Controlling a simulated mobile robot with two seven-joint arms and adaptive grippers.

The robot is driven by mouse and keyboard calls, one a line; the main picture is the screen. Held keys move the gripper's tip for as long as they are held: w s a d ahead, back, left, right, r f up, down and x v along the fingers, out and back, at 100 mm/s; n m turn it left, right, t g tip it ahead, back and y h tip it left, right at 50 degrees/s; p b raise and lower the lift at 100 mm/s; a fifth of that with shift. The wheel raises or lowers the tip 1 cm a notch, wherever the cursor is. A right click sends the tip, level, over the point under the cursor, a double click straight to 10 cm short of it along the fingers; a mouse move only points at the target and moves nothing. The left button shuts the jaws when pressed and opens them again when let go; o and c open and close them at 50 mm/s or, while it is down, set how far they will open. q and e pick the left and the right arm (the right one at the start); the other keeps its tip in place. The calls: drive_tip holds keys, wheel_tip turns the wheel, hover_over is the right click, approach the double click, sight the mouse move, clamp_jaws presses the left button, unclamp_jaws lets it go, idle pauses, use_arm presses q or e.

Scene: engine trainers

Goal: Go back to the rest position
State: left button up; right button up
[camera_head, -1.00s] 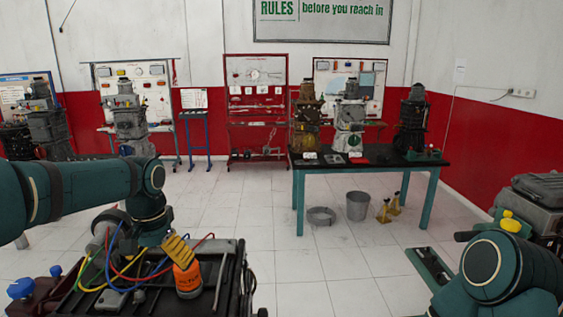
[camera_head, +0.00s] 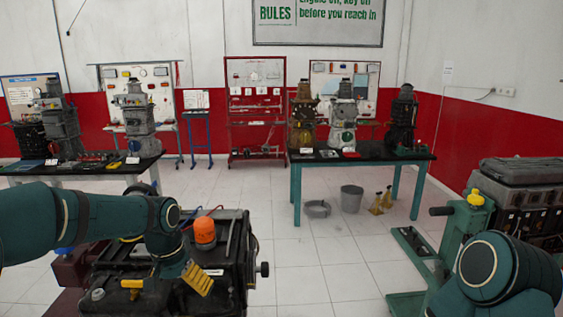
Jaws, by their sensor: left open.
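My left arm (camera_head: 80,225) reaches in from the left and bends down at its elbow. My left gripper (camera_head: 197,278) shows its yellow ribbed finger beside and in front of a black engine unit (camera_head: 232,262). I see nothing held in it, and its jaws are open. Whether it touches the unit cannot be told. An orange cap-like part (camera_head: 204,232) stands on top of the unit, just above the gripper in the picture. My right arm (camera_head: 495,270) shows at the lower right, folded. Its gripper is out of view.
A teal-legged table (camera_head: 390,158) with several engine trainers stands ahead. Another table (camera_head: 85,170) with engines is at the left. A metal bucket (camera_head: 351,200) is on the floor. A green-framed engine stand (camera_head: 470,215) is at the right.

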use_arm(q)
drive_tip(key=d+f+h+b, duration=0.1)
drive_tip(key=d+f, duration=0.3)
drive_tip(key=f, duration=0.8)
drive_tip(key=s+d+f+n+h+b, duration=0.1)
drive_tip(key=s+d+f, duration=0.3)
drive_tip(key=s+f, duration=0.4)
drive_tip(key=s+d+f+n+t+h+b, duration=0.1)
drive_tip(key=s+d+f+n+b, duration=0.2)
drive_tip(key=s+f, duration=0.5)
wheel_tip(320, 180, down, 8)
drive_tip(key=shift+s+d+r+t+b, duration=0.1)
drive_tip(key=shift+s+d+t+b, duration=0.25)
drive_tip(key=shift+d+b, duration=0.2)
use_arm(e)
wheel_tip(320, 180, down, 8)
drive_tip(key=shift+w+a+r, duration=0.2)
drive_tip(key=shift+w+r, duration=0.05)
drive_tip(key=shift+w, duration=0.05)
